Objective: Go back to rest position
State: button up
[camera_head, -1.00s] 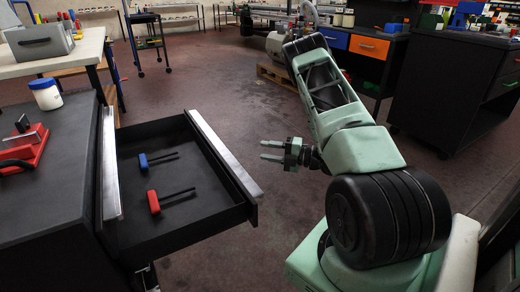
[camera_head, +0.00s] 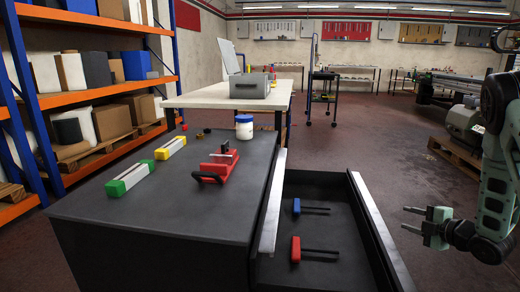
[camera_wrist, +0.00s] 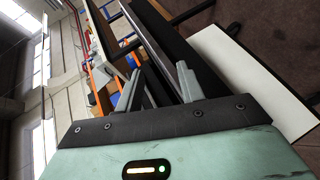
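My gripper (camera_head: 427,222) is at the right of the head view, pale green, with its two fingers apart and nothing between them. It is in the air to the right of the open drawer (camera_head: 376,228) and apart from it. In the wrist view the two fingers (camera_wrist: 155,92) also stand apart with a gap between them. A blue-handled tool (camera_head: 297,207) and a red-handled tool (camera_head: 296,250) lie in the drawer.
The dark workbench (camera_head: 190,232) holds a red vise-like device (camera_head: 218,165), a green-and-white block (camera_head: 130,179), a yellow-and-white block (camera_head: 171,148) and a white jar (camera_head: 244,127). A grey box (camera_head: 250,87) stands on a white table behind. Shelves (camera_head: 110,85) stand left. Open floor (camera_head: 390,150) lies beyond the drawer.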

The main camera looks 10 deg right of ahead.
jog(key=s+a+r+m+g+h, duration=0.1)
jog(key=s+a+r+m+g, duration=0.1)
jog(key=a+m, duration=0.2)
jog(key=s+a+r+m+g+h, duration=0.2)
jog(key=a+r+m, duration=0.1)
jog(key=a+m, duration=0.2)
jog(key=s+a+r+m+g+h, duration=0.1)
jog(key=s+a+r+m+g, duration=0.1)
jog(key=a+m+g, duration=0.1)
jog(key=shift+a+r+m, duration=0.35)
jog(key=shift+a+m, duration=0.35)
jog(key=shift+a, duration=0.1)
jog(key=s+a+r+n+g+y+p, duration=0.15)
jog(key=s+a+g, duration=0.25)
jog(key=s+a, duration=0.95)
jog(key=s+a+r+n+g+b, duration=0.1)
jog(key=s+a+r+n+g, duration=0.15)
jog(key=s+a, duration=1.05)
notch_tip(320, 180, up, 28)
jog(key=w+m+p, duration=0.1)
jog(key=p, duration=2.6)
jog(key=shift+a, duration=0.3)
